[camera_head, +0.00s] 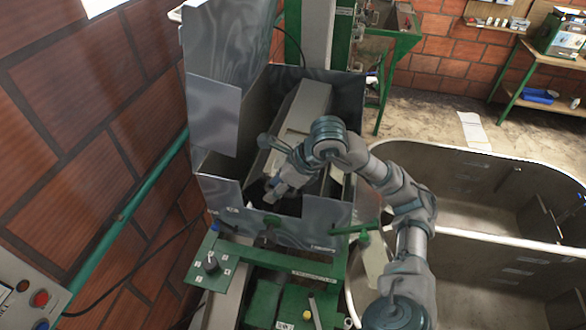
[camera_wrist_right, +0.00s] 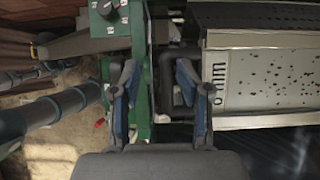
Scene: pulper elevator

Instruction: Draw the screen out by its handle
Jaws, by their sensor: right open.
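The screen (camera_wrist_right: 265,80) shows in the right wrist view as a light metal plate with dark holes and a "6 mm" mark, at the right. A dark bracket-shaped handle (camera_wrist_right: 166,78) is at its left edge. My right gripper (camera_wrist_right: 156,88) is open, its two blue-padded fingers either side of the handle's upright bar. I cannot tell if they touch it. In the head view my right arm reaches from the right into the open metal housing, with the gripper (camera_head: 276,190) low inside it. The arm and housing hide most of the screen there. My left gripper is not in view.
The grey metal housing (camera_head: 214,110) has raised walls around the opening. A green bench part with a knob (camera_head: 211,263) and a green T-handle (camera_head: 364,236) stand in front. Large tubs (camera_head: 470,240) are at the right. A brick wall (camera_head: 90,120) closes off the left.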

